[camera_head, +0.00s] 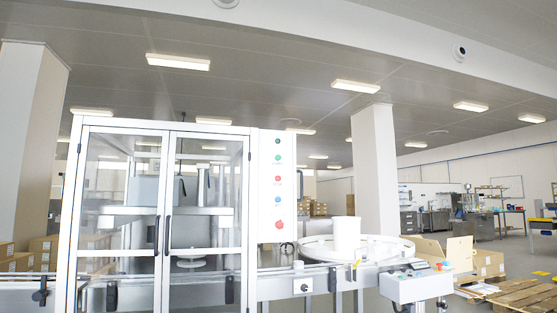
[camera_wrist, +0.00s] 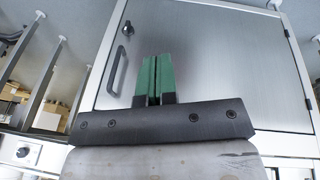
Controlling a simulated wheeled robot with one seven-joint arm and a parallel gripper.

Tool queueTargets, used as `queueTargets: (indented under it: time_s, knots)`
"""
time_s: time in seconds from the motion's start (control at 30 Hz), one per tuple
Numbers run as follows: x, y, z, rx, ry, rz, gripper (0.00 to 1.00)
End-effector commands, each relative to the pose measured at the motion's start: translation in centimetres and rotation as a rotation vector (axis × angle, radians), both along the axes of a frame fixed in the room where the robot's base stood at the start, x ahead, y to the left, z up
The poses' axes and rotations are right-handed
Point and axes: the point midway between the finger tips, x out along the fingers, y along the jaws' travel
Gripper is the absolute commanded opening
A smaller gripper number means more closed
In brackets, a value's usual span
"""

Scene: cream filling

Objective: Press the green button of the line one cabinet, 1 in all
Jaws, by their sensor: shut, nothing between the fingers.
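A tall white control cabinet (camera_head: 270,190) stands at the right of a glass-doored filling machine in the head view. On its front, from top to bottom, are a small dark spot, a green button (camera_head: 278,158), a red button (camera_head: 278,179), a blue button (camera_head: 278,196) and a larger red knob (camera_head: 279,225). The lettering is too small to read. My gripper (camera_wrist: 155,75) shows only in the wrist view. Its green fingers are shut together and empty, in front of a grey metal door (camera_wrist: 215,65) with a black handle. No green button is clear in that view.
The machine's glass doors (camera_head: 160,210) fill the left of the head view. A round turntable (camera_head: 315,247) and a small control box (camera_head: 415,287) stand to the right. Pallets (camera_head: 525,297) lie at the far right. Metal posts (camera_wrist: 40,75) show at the left of the wrist view.

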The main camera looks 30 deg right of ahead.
Motion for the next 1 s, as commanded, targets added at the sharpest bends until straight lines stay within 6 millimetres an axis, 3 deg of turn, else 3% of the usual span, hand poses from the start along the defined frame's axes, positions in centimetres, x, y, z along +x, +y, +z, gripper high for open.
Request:
queueTargets:
  time_s: [0.03, 0.2, 0.37, 0.5, 0.73, 1.0]
  knots:
    - [2.3, -1.4, 2.1, -0.027, -0.039, -0.003, 0.0]
    - [7.3, -5.8, 9.1, -0.126, -0.153, -0.009, 0.0]
    - [11.2, -10.1, 16.5, -0.226, -0.254, -0.02, 0.0]
    - [13.7, -13.9, 23.5, -0.319, -0.337, -0.032, 0.0]
    - [16.2, -19.9, 35.8, -0.476, -0.458, -0.058, 0.0]
    - [16.3, -26.2, 50.9, -0.664, -0.575, -0.098, 0.0]
